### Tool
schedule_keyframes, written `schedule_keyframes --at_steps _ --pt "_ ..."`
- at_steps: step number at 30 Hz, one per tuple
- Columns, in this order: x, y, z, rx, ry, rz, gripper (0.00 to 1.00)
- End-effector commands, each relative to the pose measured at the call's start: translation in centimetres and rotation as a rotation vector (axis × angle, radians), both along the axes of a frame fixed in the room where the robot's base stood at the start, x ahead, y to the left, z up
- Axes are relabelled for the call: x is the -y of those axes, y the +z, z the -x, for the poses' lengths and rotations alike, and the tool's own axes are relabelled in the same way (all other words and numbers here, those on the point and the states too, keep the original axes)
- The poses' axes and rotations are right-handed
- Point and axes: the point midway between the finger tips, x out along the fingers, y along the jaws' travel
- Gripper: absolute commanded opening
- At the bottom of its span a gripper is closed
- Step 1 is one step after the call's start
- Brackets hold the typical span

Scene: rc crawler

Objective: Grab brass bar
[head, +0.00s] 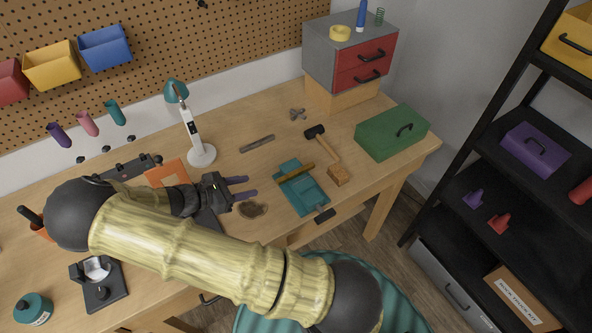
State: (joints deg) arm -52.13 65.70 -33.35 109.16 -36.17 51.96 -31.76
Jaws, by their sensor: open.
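The brass bar (296,172) is a thin golden-brown bar. It lies across the teal vise (310,196) on the workbench, right of centre in the head view. I cannot tell whether the vise jaws clamp it. My gripper (247,187) has two purple fingers, apart, pointing right toward the vise. It is open and empty, with a clear gap between its fingertips and the bar. My arm hides part of the bench behind and below it.
A hammer (325,144), a wooden block (339,176) and a green toolbox (392,132) are right of the vise. A grey file (257,144) lies behind. A dark brown patch (252,209) lies below my fingers. A white-and-teal lamp (201,153) stands behind my gripper.

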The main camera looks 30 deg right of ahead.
Motion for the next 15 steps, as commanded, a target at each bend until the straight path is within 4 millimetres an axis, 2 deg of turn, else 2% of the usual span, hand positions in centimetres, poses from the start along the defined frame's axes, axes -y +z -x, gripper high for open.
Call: schedule_keyframes --at_steps 6,9,15 --pt "3.7 -1.2 0.0 -0.002 -0.003 0.003 0.41" --pt "4.8 -1.7 -0.1 -0.002 -0.002 0.002 0.41" --pt "5.2 -2.1 -0.2 0.000 -0.002 -0.001 0.41"
